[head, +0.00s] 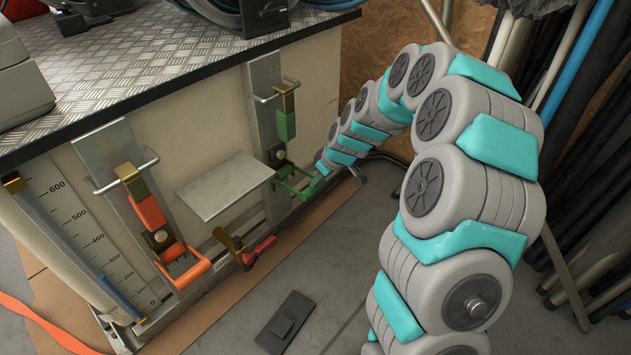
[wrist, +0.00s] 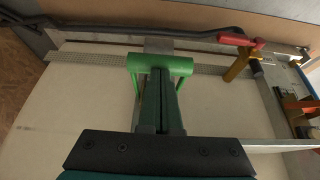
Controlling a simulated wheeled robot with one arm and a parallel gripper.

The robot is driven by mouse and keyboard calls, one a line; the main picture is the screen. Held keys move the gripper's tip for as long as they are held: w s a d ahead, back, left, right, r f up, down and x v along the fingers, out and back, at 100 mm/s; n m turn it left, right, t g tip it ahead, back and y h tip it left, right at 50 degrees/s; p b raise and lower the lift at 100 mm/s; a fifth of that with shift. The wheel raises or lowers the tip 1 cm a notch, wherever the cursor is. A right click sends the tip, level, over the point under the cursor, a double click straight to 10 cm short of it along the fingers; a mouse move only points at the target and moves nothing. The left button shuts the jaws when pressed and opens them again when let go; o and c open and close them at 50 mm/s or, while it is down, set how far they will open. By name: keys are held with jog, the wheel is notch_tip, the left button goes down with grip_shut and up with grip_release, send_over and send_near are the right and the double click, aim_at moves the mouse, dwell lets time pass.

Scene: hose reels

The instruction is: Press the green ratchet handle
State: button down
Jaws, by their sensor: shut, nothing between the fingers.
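The green ratchet handle (head: 297,184) sticks out low on the right metal bracket of the pale cabinet, below a green strap. In the wrist view the handle's crossbar (wrist: 177,66) lies across the top centre, with its side arms running down. My gripper (wrist: 160,76) is shut and empty, its dark fingers pointing at the crossbar and overlapping its middle. I cannot tell whether they touch. In the head view my gripper (head: 318,168) is beside the handle, at its right; the fingertips are hard to make out.
An orange ratchet handle (head: 188,266) is on the left bracket. A red-tipped lever (head: 260,250) sits low between the brackets, below a grey plate (head: 225,185). A dark flat block (head: 285,321) lies on the floor. Poles and hoses (head: 590,150) crowd the right.

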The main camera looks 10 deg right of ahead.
jog(key=shift+s+d+f+b, duration=0.15)
jog(key=shift+f+b, duration=0.25)
jog(key=shift+f, duration=0.2)
jog(key=shift+s+f+b, duration=0.1)
jog(key=shift+f+b, duration=0.25)
jog(key=shift+f, duration=0.25)
notch_tip(320, 180, down, 6)
jog(key=b, duration=0.3)
jog(key=shift+s+d, duration=0.15)
jog(key=shift+f, duration=0.1)
jog(key=s+d+r+p, duration=0.1)
jog(key=s+d+r, duration=0.5)
jog(key=s+r, duration=0.2)
jog(key=shift+s+d+r, duration=0.25)
jog(key=shift+s+r, duration=0.1)
jog(key=shift+s, duration=0.05)
